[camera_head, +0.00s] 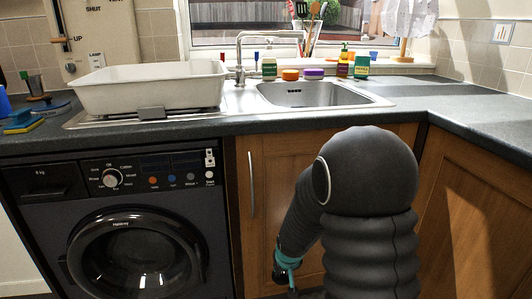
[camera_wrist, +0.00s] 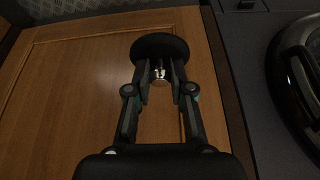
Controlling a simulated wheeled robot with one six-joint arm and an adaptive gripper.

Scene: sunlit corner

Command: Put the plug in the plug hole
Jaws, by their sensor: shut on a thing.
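My gripper (camera_wrist: 160,80) is shut on the plug (camera_wrist: 160,46), a round black disc with a shiny metal piece between the fingers. In the wrist view the plug is in front of the wooden cupboard door. In the head view my gripper hangs low in front of the cupboard below the worktop, with the teal wrist part showing; the plug is not made out there. The steel sink (camera_head: 308,95) is set in the worktop above and beyond my arm. Dark slots show in its back wall. The plug hole in its floor cannot be made out.
A white washing-up bowl (camera_head: 150,95) stands on the drainer left of the sink. The tap (camera_head: 240,72) rises behind the basin. Bottles, an orange tub (camera_head: 290,74) and a purple item (camera_head: 313,72) line the back. The washing machine (camera_head: 135,255) is at left. The right worktop is clear.

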